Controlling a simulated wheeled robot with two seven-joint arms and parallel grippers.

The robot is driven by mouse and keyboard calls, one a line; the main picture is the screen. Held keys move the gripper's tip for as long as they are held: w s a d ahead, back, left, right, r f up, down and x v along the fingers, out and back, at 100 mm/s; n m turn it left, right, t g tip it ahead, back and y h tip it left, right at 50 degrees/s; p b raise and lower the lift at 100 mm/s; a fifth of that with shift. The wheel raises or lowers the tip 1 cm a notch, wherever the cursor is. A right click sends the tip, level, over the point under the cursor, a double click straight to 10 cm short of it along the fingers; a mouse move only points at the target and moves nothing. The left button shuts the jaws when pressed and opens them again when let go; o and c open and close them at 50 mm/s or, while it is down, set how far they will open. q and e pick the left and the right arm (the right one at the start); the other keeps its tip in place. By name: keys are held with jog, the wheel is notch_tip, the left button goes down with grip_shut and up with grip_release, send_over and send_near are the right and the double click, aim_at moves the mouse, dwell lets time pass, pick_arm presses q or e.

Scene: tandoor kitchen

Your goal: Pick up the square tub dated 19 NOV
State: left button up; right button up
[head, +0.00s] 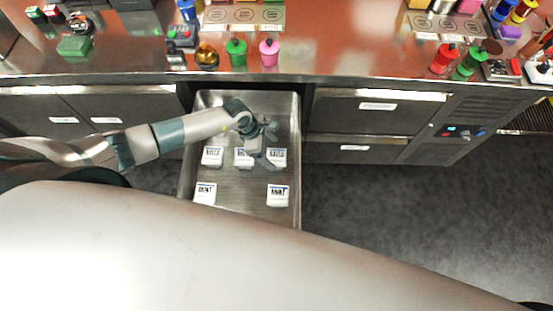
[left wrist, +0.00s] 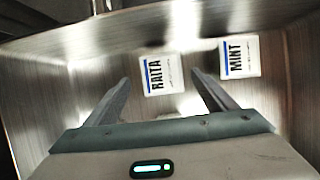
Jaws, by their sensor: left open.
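Several white square tubs sit in the open steel drawer (head: 240,185) in the head view. Three stand in a farther row: a left tub (head: 212,156), a middle tub (head: 241,160) and a right tub (head: 277,156). A nearer left tub (head: 205,193) and a nearer right tub (head: 278,195) stand closer to me. In the left wrist view I read RAITA on one tub (left wrist: 161,75) and MINT on another (left wrist: 240,57). The date lines are too small to read. My left gripper (head: 268,158) is open and empty, over the farther row, partly hiding it. My right gripper is not in view.
The drawer's steel walls surround the tubs. Above it is the counter (head: 340,50) with coloured bottles, including a green one (head: 236,53) and a pink one (head: 269,53). Closed drawers (head: 375,115) flank it on the right. The dark floor (head: 400,200) is clear.

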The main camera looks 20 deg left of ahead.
aim_at(277, 157)
pick_arm(q)
jog(key=shift+p+x, duration=0.75)
jog(key=shift+x, duration=1.8)
jog(key=shift+s, duration=0.15)
jog(key=shift+c, duration=0.3)
jog(key=c, duration=1.2)
jog(key=shift+r, duration=0.2)
jog(key=shift+r+b, duration=0.75)
jog(key=shift+r, duration=4.1)
